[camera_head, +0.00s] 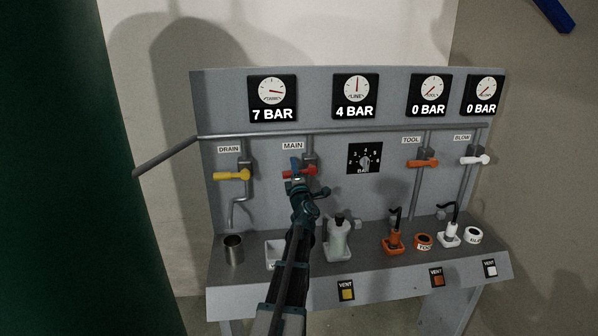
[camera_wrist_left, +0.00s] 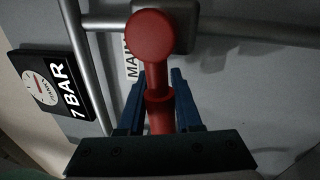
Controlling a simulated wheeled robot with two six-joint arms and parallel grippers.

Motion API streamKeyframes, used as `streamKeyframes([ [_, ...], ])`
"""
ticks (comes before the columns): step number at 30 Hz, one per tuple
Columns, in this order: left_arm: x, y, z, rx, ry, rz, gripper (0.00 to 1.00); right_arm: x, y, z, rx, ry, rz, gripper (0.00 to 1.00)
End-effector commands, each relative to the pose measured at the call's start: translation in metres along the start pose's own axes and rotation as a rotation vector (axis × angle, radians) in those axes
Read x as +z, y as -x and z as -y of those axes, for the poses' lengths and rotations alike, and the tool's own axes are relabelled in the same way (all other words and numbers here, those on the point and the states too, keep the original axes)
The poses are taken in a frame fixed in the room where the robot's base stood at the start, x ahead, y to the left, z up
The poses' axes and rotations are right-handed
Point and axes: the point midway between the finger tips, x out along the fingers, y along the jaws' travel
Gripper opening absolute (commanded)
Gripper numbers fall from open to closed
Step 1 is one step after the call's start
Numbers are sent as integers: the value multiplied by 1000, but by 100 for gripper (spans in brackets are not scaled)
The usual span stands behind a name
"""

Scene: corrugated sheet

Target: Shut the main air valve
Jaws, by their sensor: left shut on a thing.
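The main air valve has a red lever handle (camera_head: 312,171) below the MAIN label (camera_head: 292,146) on the grey panel. In the head view the lever lies roughly level, across the pipe. My left gripper (camera_head: 297,172) is at the lever and hides part of it. In the left wrist view the red handle (camera_wrist_left: 152,40) with its round knob stands between the blue fingers (camera_wrist_left: 160,100), which are shut on it. My right gripper is not in view.
A yellow DRAIN lever (camera_head: 232,175) is close on the left, and a pressure dial (camera_head: 365,158) is on the right. Orange TOOL (camera_head: 422,163) and white BLOW (camera_head: 474,160) levers are farther right. A metal cup (camera_head: 233,250) and bottle (camera_head: 338,240) stand on the shelf below.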

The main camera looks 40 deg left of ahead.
Motion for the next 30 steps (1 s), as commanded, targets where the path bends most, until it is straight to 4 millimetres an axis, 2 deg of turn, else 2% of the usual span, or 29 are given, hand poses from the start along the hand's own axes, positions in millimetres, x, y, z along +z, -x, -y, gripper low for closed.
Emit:
streamKeyframes([
  [10,-2,-6,-6,0,-111,23,0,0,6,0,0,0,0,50],
  [26,-2,-6,-6,2,-129,27,0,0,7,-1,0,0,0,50],
  [27,-2,-6,-6,2,-129,27,40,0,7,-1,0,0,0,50],
  [30,-2,-6,-6,1,-128,26,58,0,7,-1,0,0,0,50],
])
